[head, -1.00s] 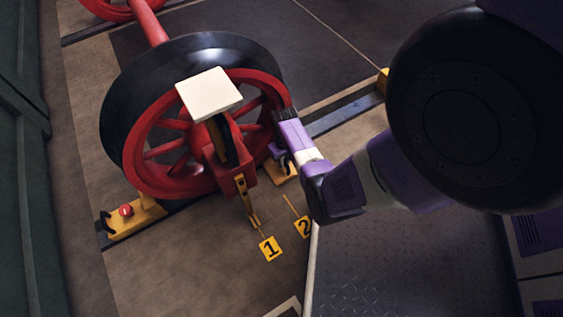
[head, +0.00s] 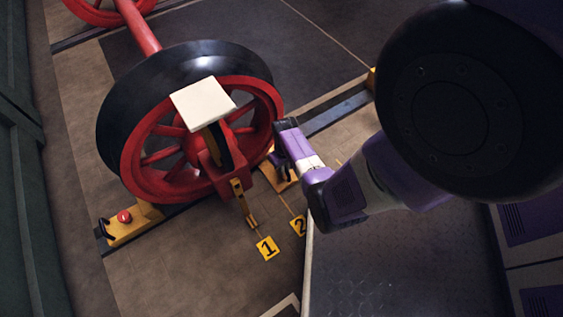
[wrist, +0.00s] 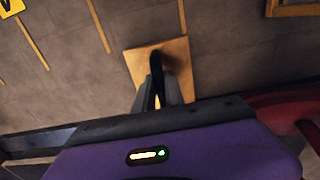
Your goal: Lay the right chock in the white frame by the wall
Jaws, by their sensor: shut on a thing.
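The right chock (head: 270,174), a yellow block with a dark handle, is to the right of the red wheel. In the wrist view the chock (wrist: 185,62) is over brown floor, beyond the dark rail. My gripper (head: 278,160) is shut on its dark handle (wrist: 156,75). The fingers hide part of the handle, and I cannot tell how high the block is. A white outline corner (head: 285,308) shows on the floor at the bottom edge of the head view, mostly cut off. I cannot tell if it is the white frame.
The red wheel (head: 150,180) with a black tyre stands on the rail (head: 340,112). Another yellow chock with a red button (head: 124,217) is at its left. Yellow tags 1 (head: 267,248) and 2 (head: 298,226) lie near the front. Floor at lower left is clear.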

